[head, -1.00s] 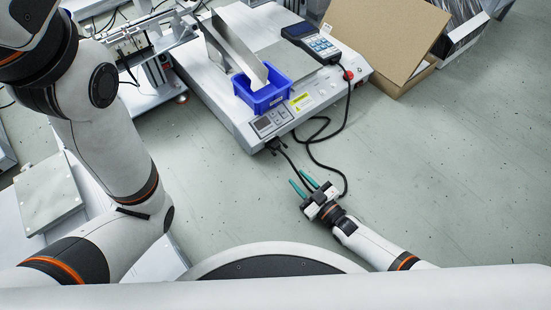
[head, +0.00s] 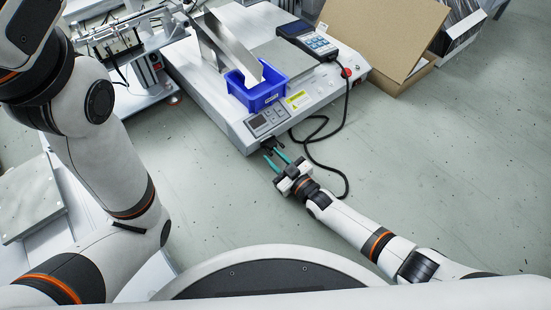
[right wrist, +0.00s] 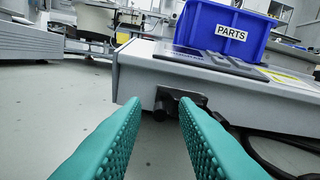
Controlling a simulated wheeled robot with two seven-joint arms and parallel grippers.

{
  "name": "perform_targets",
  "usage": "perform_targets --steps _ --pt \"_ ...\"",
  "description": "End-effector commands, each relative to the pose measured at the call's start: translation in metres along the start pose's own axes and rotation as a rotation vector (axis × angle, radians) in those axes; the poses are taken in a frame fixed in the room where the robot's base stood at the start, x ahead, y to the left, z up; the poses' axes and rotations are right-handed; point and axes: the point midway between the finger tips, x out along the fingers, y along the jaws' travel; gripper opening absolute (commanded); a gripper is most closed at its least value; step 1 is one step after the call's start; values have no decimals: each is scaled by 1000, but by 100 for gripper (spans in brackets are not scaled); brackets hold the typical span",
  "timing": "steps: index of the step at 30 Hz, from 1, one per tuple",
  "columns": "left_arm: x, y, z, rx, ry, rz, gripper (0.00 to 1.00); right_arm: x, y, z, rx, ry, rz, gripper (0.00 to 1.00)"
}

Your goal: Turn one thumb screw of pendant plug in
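The black pendant plug (head: 270,145) sits at the front face of the grey-white machine (head: 225,110), below its small control panel. In the right wrist view the plug (right wrist: 186,98) shows between and beyond my fingertips, with a dark round knob, likely a thumb screw (right wrist: 162,107), at its left. My right gripper (head: 273,155) has teal ribbed fingers, open and empty, pointing at the plug. The fingers (right wrist: 160,112) look short of the plug, with a gap in front of it. My left arm is at the left of the head view; its gripper is out of view.
A black cable (head: 312,158) loops over the floor right of my gripper, up to the keypad pendant (head: 318,44) on the machine. A blue PARTS bin (head: 262,97) stands above the plug. A cardboard box (head: 390,35) is at the back right.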

Motion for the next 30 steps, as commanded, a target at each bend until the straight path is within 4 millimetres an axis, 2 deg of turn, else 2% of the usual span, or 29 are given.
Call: perform_targets --steps 1,4,5,11,22,30 --pt "0 0 0 0 0 0 31 0 0 0 0 0 0 18" --pt "0 0 0 0 0 0 31 0 0 0 0 0 0 1" --pt "0 0 0 0 0 0 31 0 0 0 0 0 0 0" --pt "0 0 0 0 0 0 31 0 0 0 24 0 0 0" --pt "2 0 -1 1 1 0 31 -1 0 0 407 0 0 0" --pt "2 1 -1 1 1 0 31 -1 0 -1 500 0 0 0"
